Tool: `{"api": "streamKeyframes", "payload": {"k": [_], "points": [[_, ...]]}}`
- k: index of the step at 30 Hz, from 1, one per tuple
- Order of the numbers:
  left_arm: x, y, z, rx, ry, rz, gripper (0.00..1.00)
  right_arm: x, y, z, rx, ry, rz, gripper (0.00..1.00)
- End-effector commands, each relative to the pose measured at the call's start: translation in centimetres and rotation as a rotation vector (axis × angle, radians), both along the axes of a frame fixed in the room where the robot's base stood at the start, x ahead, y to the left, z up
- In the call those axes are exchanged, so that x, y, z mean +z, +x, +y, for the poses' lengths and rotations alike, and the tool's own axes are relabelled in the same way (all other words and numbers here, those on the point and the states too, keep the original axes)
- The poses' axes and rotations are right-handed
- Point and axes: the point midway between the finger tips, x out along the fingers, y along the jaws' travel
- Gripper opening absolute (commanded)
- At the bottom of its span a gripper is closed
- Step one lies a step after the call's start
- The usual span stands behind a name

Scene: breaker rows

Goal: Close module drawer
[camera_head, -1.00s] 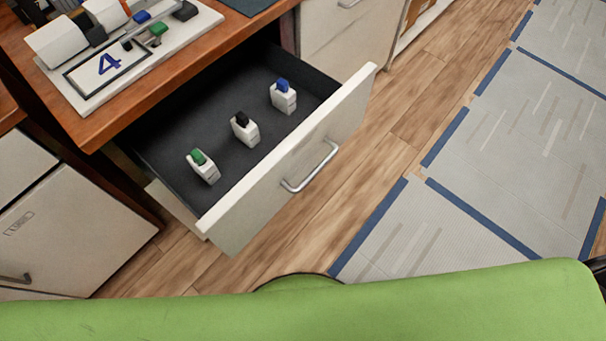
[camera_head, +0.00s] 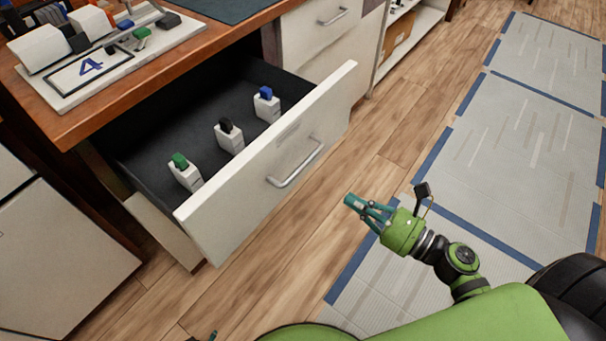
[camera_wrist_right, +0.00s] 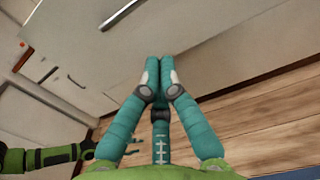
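The module drawer (camera_head: 262,178) is pulled out below the wooden desk top. Its off-white front carries a silver bar handle (camera_head: 295,165). Inside stand three white modules with green (camera_head: 186,172), black (camera_head: 229,136) and blue (camera_head: 266,105) tops. My right gripper (camera_head: 350,202) is to the right of the handle and apart from it. In the right wrist view its teal fingers (camera_wrist_right: 159,62) meet at the tips with nothing between them, and a handle (camera_wrist_right: 118,14) shows beyond. Only a small tip, likely my left gripper (camera_head: 213,335), shows at the bottom edge; its fingers are unclear.
On the desk, a white board (camera_head: 100,82) marked 4 holds several blocks. Another closed drawer (camera_head: 325,28) is behind the open one. Wooden floor (camera_head: 375,150) is clear right of the drawer. Grey mats (camera_head: 500,150) with blue edges lie further right.

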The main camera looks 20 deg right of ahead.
Motion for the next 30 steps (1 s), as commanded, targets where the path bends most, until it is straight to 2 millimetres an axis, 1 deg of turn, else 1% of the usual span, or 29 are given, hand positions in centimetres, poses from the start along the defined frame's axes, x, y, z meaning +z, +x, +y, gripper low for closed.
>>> {"api": "streamKeyframes", "payload": {"k": [1,5,8,12,15,18,21,30], "points": [[0.3,0.0,-0.1,0.001,-0.001,0.002,0.52,0.3,0.7,0.5,0.001,0.002,-0.002,0.00],[0.6,-0.7,-0.2,0.004,-0.001,0.023,0.52,0.4,2.9,2.0,-0.001,0.004,-0.002,0.00],[0.4,-2.3,-0.1,0.007,0.003,0.062,0.52,0.4,4.7,3.3,-0.002,0.005,-0.001,0.00],[0.0,-5.3,0.1,0.011,0.009,0.119,0.52,0.4,7.1,5.0,-0.003,0.007,0.000,0.00],[-0.1,-7.0,0.2,0.013,0.011,0.153,0.52,0.3,8.5,6.0,-0.003,0.007,0.000,0.00],[-0.2,-8.1,0.2,0.014,0.013,0.175,0.52,0.2,9.4,6.8,-0.004,0.007,0.002,0.00],[-0.3,-8.7,0.2,0.015,0.014,0.189,0.52,0.1,10.1,7.2,-0.004,0.007,0.002,0.00],[-0.3,-8.7,0.0,0.015,0.011,0.190,0.52,0.0,10.4,7.5,-0.003,0.006,0.004,0.00]]}}
